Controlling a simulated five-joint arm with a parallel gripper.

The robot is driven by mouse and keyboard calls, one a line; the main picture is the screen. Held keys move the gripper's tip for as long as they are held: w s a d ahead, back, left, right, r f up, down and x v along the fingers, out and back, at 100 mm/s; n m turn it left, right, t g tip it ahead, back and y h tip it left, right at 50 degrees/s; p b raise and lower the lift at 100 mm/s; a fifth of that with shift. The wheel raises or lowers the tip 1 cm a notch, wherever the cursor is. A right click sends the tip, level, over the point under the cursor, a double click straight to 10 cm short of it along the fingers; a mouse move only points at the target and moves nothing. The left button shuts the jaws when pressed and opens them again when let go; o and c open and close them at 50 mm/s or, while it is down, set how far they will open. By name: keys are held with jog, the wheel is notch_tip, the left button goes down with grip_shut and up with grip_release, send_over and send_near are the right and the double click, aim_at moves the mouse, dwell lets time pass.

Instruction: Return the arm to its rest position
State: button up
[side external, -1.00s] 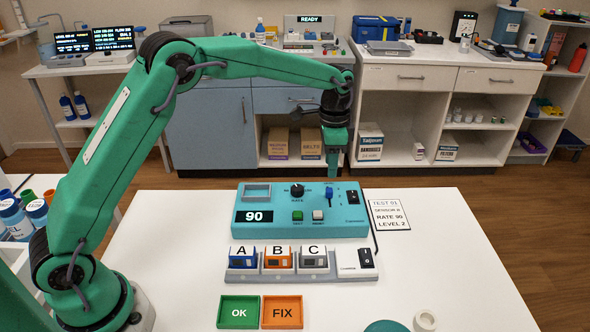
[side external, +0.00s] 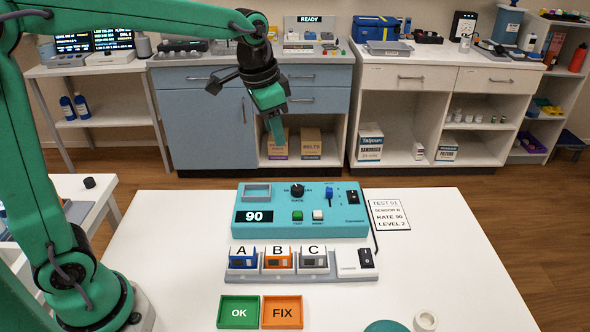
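My gripper (side external: 275,128) hangs in the air at the end of my green arm, above and behind the white table, up and left of the teal test box's right half. Its fingers point down and seem to hold nothing; whether they are open or shut does not show. The teal test box (side external: 340,222) shows 90 on its display. In front of it, a grey rack (side external: 240,274) holds three small units marked A, B and C. My arm's base stands at the table's left edge.
A green OK tray (side external: 238,298) and an orange FIX tray (side external: 297,324) lie at the table's front, both empty. A test card (side external: 388,215) lies right of the box. A white roll (side external: 425,321) is at the front. A blue-grey cabinet (side external: 208,130) stands behind. The table's right side is clear.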

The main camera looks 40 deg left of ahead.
jog(key=s+a+n+t, duration=0.1)
jog(key=s+n, duration=0.1)
jog(key=s, duration=0.7)
jog(key=s+a+f+n+t, duration=0.1)
jog(key=s+a+n+t, duration=0.1)
jog(key=s, duration=0.8)
jog(key=shift+s+n, duration=0.3)
jog(key=shift+n, duration=0.2)
